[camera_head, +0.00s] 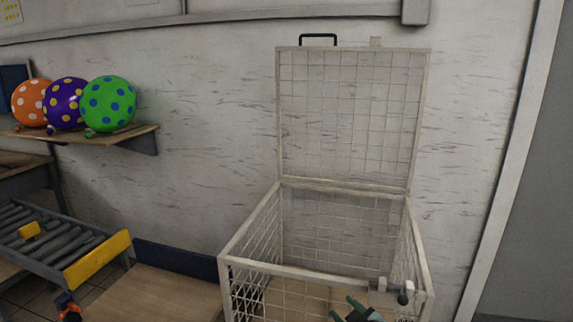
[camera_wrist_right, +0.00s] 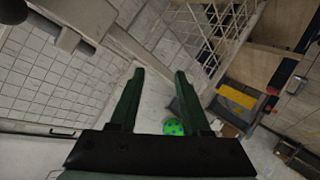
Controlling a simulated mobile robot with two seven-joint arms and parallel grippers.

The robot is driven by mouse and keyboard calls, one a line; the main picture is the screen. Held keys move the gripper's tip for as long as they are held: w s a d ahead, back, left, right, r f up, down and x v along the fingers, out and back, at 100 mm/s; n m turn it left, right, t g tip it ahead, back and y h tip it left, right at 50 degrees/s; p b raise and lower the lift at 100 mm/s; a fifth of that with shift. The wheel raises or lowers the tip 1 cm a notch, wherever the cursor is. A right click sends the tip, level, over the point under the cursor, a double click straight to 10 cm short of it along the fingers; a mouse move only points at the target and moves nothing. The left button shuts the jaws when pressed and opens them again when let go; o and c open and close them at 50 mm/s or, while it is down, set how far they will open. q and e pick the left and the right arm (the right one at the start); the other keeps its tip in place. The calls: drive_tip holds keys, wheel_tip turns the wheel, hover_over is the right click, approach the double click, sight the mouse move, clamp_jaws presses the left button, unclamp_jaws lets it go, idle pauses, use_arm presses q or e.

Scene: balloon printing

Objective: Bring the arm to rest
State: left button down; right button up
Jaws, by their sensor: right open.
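My right gripper (camera_head: 355,312) shows at the bottom edge of the head view, over or inside the front right part of the white wire crate (camera_head: 250,265); I cannot tell which. In the right wrist view its two dark green fingers (camera_wrist_right: 160,85) are apart with nothing between them. The crate's mesh lid (camera_head: 350,115) stands open, upright against the wall. I see no balloon in the visible part of the crate. My left gripper is not in view.
Orange (camera_head: 32,100), purple (camera_head: 65,105) and green (camera_head: 108,104) dotted balloons sit on a wooden wall shelf (camera_head: 130,132) at the left. Below is a roller conveyor (camera_head: 50,240) with a yellow end plate (camera_head: 98,262). The wall between shelf and crate is clear.

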drive_tip(key=s+d+f+m+g, duration=0.1)
drive_tip(key=s+f+m, duration=0.1)
drive_tip(key=s+f, duration=0.4)
drive_tip(key=s+d+f+m+g, duration=0.1)
drive_tip(key=s+f, duration=0.5)
drive_tip(key=s, duration=0.9)
drive_tip(key=s+d+f+m+g+p, duration=0.1)
drive_tip(key=s+f+m, duration=0.3)
drive_tip(key=s, duration=0.6)
wheel_tip(320, 180, down, 3)
drive_tip(key=shift+s+d+r+h, duration=0.15)
drive_tip(key=shift+d+r+h, duration=0.05)
drive_tip(key=shift+h, duration=0.1)
